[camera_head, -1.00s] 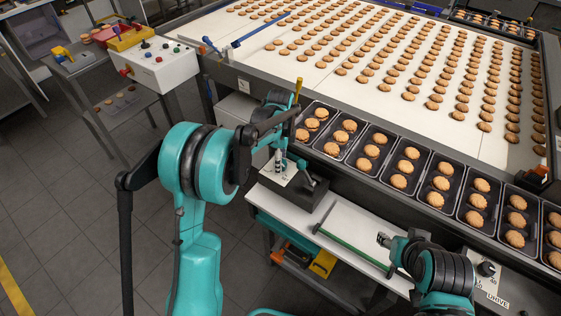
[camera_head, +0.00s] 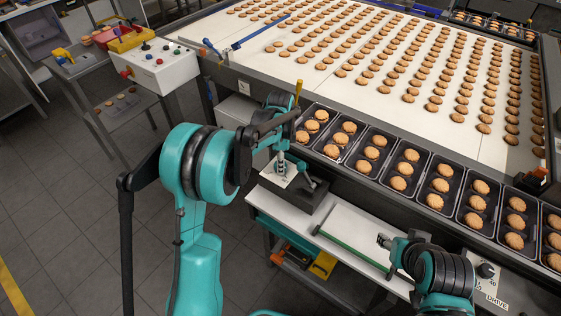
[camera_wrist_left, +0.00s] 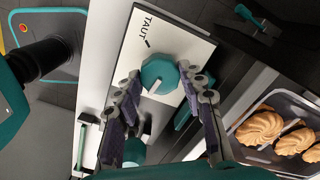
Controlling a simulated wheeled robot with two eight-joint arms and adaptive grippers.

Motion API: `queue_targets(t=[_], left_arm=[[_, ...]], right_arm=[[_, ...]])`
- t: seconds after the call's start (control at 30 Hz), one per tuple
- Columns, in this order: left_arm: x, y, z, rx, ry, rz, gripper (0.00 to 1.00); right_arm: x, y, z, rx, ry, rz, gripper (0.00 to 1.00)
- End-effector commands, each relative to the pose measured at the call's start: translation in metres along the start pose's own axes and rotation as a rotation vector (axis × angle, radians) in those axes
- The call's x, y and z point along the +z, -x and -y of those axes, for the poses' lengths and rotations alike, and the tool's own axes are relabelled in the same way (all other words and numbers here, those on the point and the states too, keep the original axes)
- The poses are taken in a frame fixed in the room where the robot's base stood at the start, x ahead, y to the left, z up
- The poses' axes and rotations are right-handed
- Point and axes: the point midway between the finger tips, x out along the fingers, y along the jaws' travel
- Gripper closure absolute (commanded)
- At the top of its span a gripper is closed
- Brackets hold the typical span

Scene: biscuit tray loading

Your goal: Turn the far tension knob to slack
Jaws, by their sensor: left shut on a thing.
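The far tension knob (camera_wrist_left: 160,74) is a round teal knob with a white pointer line, on a white plate marked TAUT (camera_wrist_left: 152,31). In the left wrist view it sits between the fingertips of my left gripper (camera_wrist_left: 160,72), which is shut on it. The pointer is turned away from the TAUT mark, toward the lower left of that view. No slack mark is readable. In the head view my left gripper (camera_head: 282,163) is down at the plate on a dark block (camera_head: 296,196) and hides the knob. My right gripper (camera_head: 384,241) is small, and its fingers are unclear.
Black trays of biscuits (camera_head: 366,155) line the conveyor (camera_head: 340,75) edge, close beside the left gripper. A white shelf with a green-edged board (camera_head: 350,235) lies in front. A DRIVE panel (camera_head: 490,285) with a knob is at lower right. A button box (camera_head: 165,66) stands at upper left.

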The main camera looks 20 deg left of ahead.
Motion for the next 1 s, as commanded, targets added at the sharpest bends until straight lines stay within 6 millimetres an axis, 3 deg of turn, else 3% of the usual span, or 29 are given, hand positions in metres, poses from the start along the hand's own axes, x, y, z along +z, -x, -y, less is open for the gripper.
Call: queue_targets(t=[1.0], left_arm=[[0.000,0.000,0.000,0.000,0.955,0.000,0.89]], right_arm=[[-0.009,0.013,0.000,0.000,0.000,0.000,0.53]])
